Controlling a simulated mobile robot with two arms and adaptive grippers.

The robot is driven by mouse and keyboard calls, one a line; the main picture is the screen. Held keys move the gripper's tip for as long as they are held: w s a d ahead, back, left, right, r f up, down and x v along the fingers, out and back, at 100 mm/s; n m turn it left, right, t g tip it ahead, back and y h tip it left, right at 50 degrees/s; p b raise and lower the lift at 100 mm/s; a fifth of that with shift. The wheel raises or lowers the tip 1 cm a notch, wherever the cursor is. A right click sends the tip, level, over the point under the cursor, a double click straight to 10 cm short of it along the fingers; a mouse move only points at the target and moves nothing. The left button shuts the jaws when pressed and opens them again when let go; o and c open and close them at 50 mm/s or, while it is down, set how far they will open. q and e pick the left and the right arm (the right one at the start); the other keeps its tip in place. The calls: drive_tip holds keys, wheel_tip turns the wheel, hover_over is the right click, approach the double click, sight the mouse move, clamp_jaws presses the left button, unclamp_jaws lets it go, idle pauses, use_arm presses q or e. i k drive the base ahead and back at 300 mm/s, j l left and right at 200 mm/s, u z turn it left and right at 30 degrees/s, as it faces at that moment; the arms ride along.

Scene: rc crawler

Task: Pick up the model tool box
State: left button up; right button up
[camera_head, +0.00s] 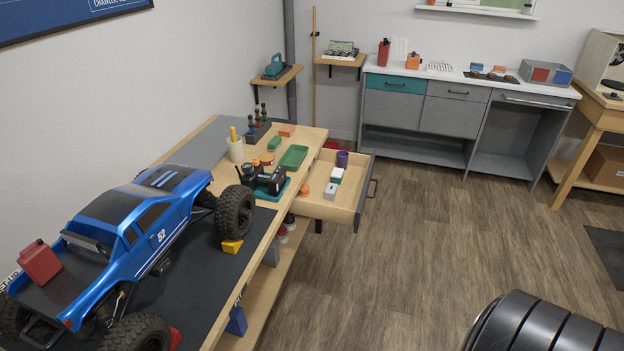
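I cannot tell for sure which thing is the model tool box. A small orange box with a dark top (413,61) stands on the far white counter, right of a red can (384,53). A teal object with a handle (275,66) sits on a small wall shelf. A red can-shaped piece (40,262) rests on the bed of the blue model truck (146,232). An open drawer (343,207) holds small white, green and orange pieces and a purple cup. Neither of my grippers shows in this view.
The wooden workbench (312,142) runs along the left wall with a green tray (293,157), a pen cup (236,150) and bottles. The drawer juts out from its right side. The wooden floor (440,240) between is clear.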

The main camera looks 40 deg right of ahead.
sight(330, 193)
drive_tip(key=i+l+u, duration=0.2)
drive_tip(key=l+u, duration=0.2)
drive_tip(key=l, duration=0.7)
drive_tip(key=i+l+u, duration=0.1)
drive_tip(key=l+u, duration=0.35)
drive_tip(key=l, duration=0.65)
drive_tip(key=k+l+u, duration=0.15)
drive_tip(key=l+u, duration=0.25)
drive_tip(key=l, duration=0.7)
